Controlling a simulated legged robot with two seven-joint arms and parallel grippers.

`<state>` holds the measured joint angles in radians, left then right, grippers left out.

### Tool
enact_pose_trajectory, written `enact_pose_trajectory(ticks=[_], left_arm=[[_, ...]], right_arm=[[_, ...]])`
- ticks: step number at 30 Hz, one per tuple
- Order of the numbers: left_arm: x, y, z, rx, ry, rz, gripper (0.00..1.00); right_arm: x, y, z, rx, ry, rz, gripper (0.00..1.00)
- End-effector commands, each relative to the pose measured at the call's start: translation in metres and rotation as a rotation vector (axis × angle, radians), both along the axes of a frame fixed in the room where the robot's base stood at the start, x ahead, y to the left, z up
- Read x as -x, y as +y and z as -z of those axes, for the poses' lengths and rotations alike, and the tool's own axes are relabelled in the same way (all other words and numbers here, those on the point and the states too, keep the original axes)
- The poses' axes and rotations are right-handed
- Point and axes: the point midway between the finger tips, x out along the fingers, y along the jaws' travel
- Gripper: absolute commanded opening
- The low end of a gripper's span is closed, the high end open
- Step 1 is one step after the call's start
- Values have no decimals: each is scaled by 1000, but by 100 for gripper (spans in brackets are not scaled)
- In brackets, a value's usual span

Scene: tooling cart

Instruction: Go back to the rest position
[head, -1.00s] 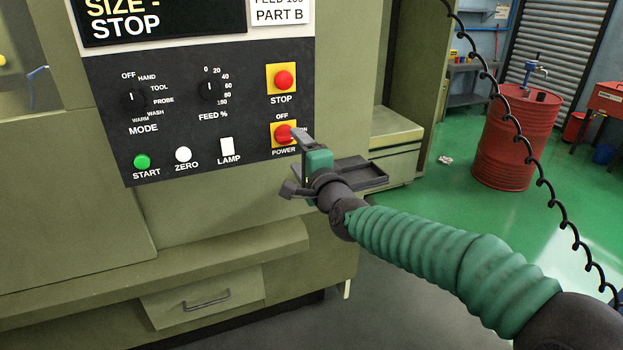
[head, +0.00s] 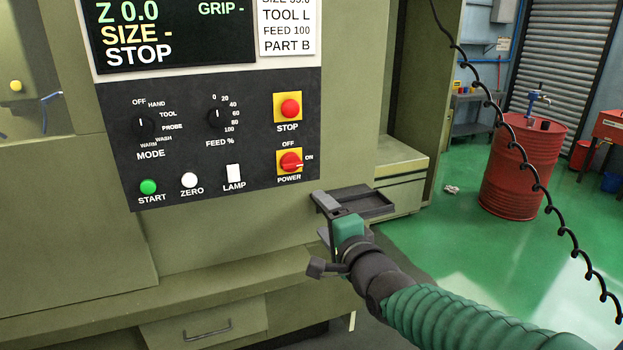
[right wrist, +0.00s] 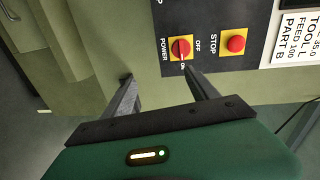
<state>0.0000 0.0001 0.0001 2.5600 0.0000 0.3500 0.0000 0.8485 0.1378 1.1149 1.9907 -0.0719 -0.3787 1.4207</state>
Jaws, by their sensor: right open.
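My right gripper (head: 320,234) is open and empty in front of the machine, below the control panel (head: 215,196). It is apart from the red POWER knob (head: 290,161) on its yellow plate, which sits up and to the left of it. The white mark on the knob points right, toward ON. In the right wrist view the two fingers (right wrist: 157,73) stand wide apart with nothing between them. The POWER knob (right wrist: 180,48) shows beyond the fingertips there. My left gripper is not in view.
A dark small tray (head: 372,204) sticks out from the machine just behind my right gripper. The red STOP button (head: 290,109) is above the knob. A red drum (head: 520,170) stands at the right on green floor. A black coiled cable (head: 524,150) hangs at the right.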

Motion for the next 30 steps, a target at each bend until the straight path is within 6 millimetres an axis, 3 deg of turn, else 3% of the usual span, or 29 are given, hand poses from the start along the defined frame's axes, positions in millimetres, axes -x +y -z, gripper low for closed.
enact_pose_trajectory(ticks=[5,6,9,12,15,18,21,30], left_arm=[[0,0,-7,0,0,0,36],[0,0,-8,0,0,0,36],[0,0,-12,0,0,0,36],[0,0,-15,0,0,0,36],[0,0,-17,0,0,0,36],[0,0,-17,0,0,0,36],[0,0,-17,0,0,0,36],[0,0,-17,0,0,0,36]], right_arm=[[43,-34,130,497,255,-65,68],[61,-46,161,619,323,-105,68],[118,-79,226,898,492,-250,68],[183,-108,274,1104,638,-444,68],[238,-127,301,1220,733,-631,68],[271,-135,314,1267,777,-753,68],[282,-138,319,1280,790,-796,68],[281,-138,319,1281,788,-794,68]])
